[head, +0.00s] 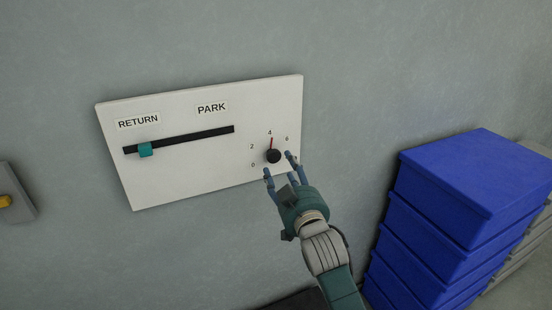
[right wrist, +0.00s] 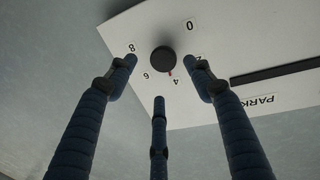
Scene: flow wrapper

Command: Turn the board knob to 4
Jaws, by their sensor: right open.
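The black round knob (head: 273,157) sits at the lower right of the white board (head: 185,180), and its red pointer line points up at the 4 label. Labels 0, 2, 4 and 6 show in the head view; the 8 shows in the right wrist view, where a finger partly covers the 2. My right gripper (head: 279,164) is open in front of the knob, its fingers (right wrist: 161,75) spread around it with visible gaps. My left gripper is out of view.
A teal slider (head: 146,149) sits near the left end of a black slot, under RETURN; PARK is at the right. Stacked blue crates (head: 470,180) stand at the right. A grey box with a yellow part (head: 14,195) is at the left edge.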

